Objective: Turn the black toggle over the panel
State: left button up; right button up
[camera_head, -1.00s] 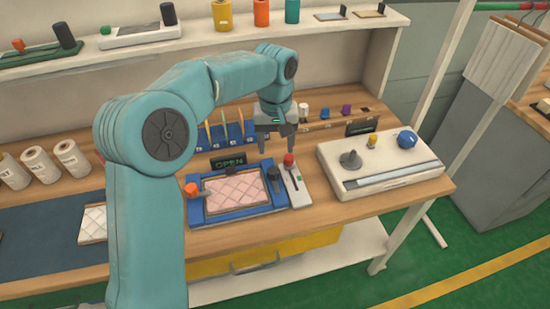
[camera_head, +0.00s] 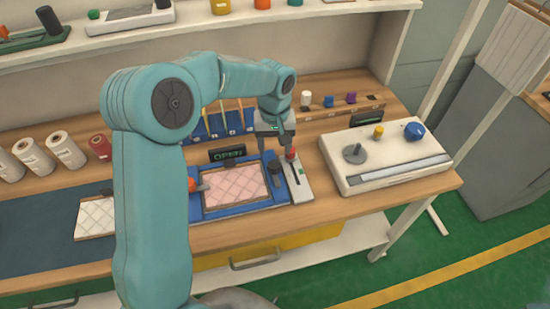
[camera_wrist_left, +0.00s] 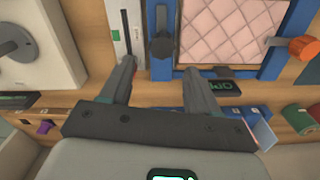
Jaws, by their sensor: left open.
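The black toggle (camera_head: 275,169) stands at the right edge of the blue frame (camera_head: 215,212) around a pink quilted panel (camera_head: 235,187). In the left wrist view the toggle (camera_wrist_left: 161,47) has a round black hub and a straight black bar. My left gripper (camera_head: 276,153) points down just behind the toggle, open and empty. In the wrist view its two fingertips (camera_wrist_left: 160,67) lie on either side of the toggle's line, just below the hub in the picture. I cannot tell their height above it. My right gripper is not in view.
A white slider unit (camera_head: 300,187) with a red knob stands close right of the toggle. An orange knob (camera_wrist_left: 303,48) sits across the frame. A sign reading OPEN (camera_head: 227,154) is behind the panel. A white console (camera_head: 385,180) stands farther right.

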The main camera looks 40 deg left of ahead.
aim_at(275, 163)
pick_arm(q)
notch_tip(275, 163, down, 7)
jog(key=shift+r+p, duration=0.1)
jog(key=shift+p, duration=0.35)
jog(key=shift+s, duration=0.3)
jog(key=shift+w, duration=0.15)
jog(key=c, duration=1)
